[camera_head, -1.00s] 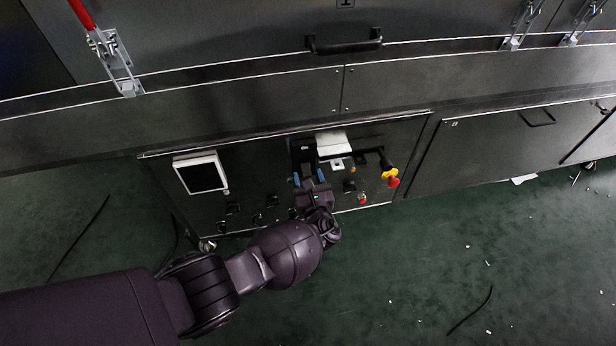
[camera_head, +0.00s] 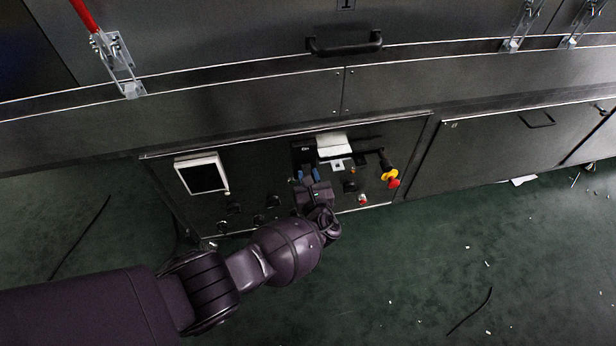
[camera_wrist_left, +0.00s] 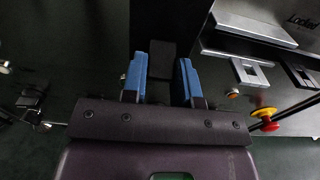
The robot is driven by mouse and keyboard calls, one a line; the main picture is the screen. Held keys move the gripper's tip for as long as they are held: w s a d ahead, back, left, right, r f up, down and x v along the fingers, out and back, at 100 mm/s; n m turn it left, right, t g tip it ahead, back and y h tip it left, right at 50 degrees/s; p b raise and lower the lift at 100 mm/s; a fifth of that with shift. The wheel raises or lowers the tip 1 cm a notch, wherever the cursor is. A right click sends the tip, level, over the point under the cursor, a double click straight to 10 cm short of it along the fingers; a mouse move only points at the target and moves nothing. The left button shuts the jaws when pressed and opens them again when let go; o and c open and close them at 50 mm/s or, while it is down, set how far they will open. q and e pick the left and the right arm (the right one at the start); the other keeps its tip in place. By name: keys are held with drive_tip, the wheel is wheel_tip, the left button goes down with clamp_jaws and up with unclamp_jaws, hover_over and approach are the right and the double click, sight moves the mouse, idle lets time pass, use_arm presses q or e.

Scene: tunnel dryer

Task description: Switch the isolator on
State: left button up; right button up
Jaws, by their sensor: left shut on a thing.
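The isolator (camera_head: 303,151) appears as a dark box on the upper middle of the control panel, partly hidden by my arm. In the left wrist view, a dark block that looks like its handle (camera_wrist_left: 161,60) stands between the blue fingertips. My left gripper (camera_head: 307,175) is shut on this handle, and it also shows in the left wrist view (camera_wrist_left: 161,82). The handle's exact position and any markings are too dark to read. My right gripper is in neither view.
A white-framed screen (camera_head: 201,173) is on the panel's left. A red and yellow knob (camera_head: 391,178) sticks out at the right, near a pale plate (camera_head: 333,145). Several small dark knobs line the panel. A door handle (camera_head: 344,43) is above. The green floor has scattered debris.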

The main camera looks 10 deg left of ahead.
use_arm(q)
drive_tip(key=shift+w+r+p, duration=0.1)
drive_tip(key=shift+r+p, duration=0.2)
drive_tip(key=shift+r, duration=0.15)
drive_tip(key=shift+r+g+h+p, duration=0.4)
drive_tip(key=shift+r+g+p, duration=0.3)
drive_tip(key=shift+g+p, duration=0.5)
drive_tip(key=shift+d+r+g+h+p, duration=0.1)
drive_tip(key=shift+r+g+h+p, duration=0.2)
drive_tip(key=shift+g+p, duration=0.7)
drive_tip(key=shift+s+g+p, duration=0.25)
drive_tip(key=shift+g+p, duration=0.2)
drive_tip(key=shift+g, duration=0.35)
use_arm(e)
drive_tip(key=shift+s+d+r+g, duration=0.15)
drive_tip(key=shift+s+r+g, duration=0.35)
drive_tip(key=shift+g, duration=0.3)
use_arm(q)
drive_tip(key=shift+f+g+h, duration=0.15)
drive_tip(key=shift+g+h, duration=0.15)
drive_tip(key=shift+s, duration=0.1)
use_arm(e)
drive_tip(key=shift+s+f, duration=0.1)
use_arm(q)
drive_tip(key=o, duration=0.9)
